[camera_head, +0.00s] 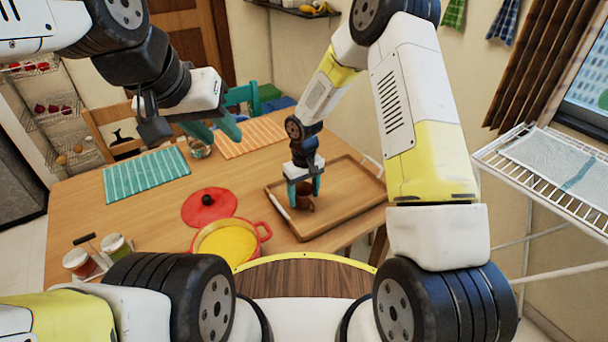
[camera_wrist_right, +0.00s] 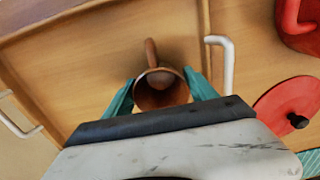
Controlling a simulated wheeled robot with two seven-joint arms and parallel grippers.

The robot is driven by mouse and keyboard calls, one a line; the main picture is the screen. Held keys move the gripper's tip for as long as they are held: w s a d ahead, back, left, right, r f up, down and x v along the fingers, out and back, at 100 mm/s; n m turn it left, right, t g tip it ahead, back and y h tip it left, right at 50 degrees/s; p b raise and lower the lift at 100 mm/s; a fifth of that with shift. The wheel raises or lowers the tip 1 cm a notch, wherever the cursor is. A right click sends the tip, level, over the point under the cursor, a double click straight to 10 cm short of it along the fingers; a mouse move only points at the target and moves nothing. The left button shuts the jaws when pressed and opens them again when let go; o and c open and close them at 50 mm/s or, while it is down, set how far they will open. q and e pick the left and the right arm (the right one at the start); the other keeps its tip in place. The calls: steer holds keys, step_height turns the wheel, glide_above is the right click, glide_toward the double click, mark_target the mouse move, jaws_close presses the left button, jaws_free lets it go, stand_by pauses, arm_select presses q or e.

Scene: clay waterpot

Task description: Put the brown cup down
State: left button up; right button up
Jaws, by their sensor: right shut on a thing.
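The brown cup (camera_head: 305,201) is at the left part of the wooden tray (camera_head: 345,181) on the table. My right gripper (camera_head: 304,186) points down and is shut on the cup. In the right wrist view the cup (camera_wrist_right: 160,94) sits between the teal fingers, its handle pointing away from my wrist. I cannot tell whether its base touches the tray. My left gripper (camera_head: 213,128) is open and empty above the far side of the table.
A red pot (camera_head: 265,232) with yellow contents and a red lid (camera_head: 209,207) stand left of the tray. A green striped mat (camera_head: 146,173), an orange mat (camera_head: 252,137) and a small glass (camera_head: 200,149) lie farther back. The tray's right part is clear.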

steer(key=o, duration=1.5)
steer(key=shift+f, duration=0.1)
step_height(320, 180, up, 12)
steer(key=s+d+r+m+t, duration=0.1)
steer(key=s+d+r, duration=0.25)
steer(key=r, duration=0.45)
steer(key=s+d+r+m+t, duration=0.1)
steer(key=s+d+r+t, duration=0.15)
steer(key=d+r, duration=0.4)
steer(key=s+d+r+m+t+y, duration=0.1)
steer(key=s+d+r+m, duration=0.1)
steer(key=s+r, duration=0.3)
steer(key=s+d+r+m+t+y, duration=0.1)
steer(key=s+r, duration=0.4)
steer(key=s, duration=0.6)
steer(key=shift+s+d+m+t, duration=0.3)
steer(key=shift+d+m+t, duration=0.1)
steer(key=shift+d, duration=0.3)
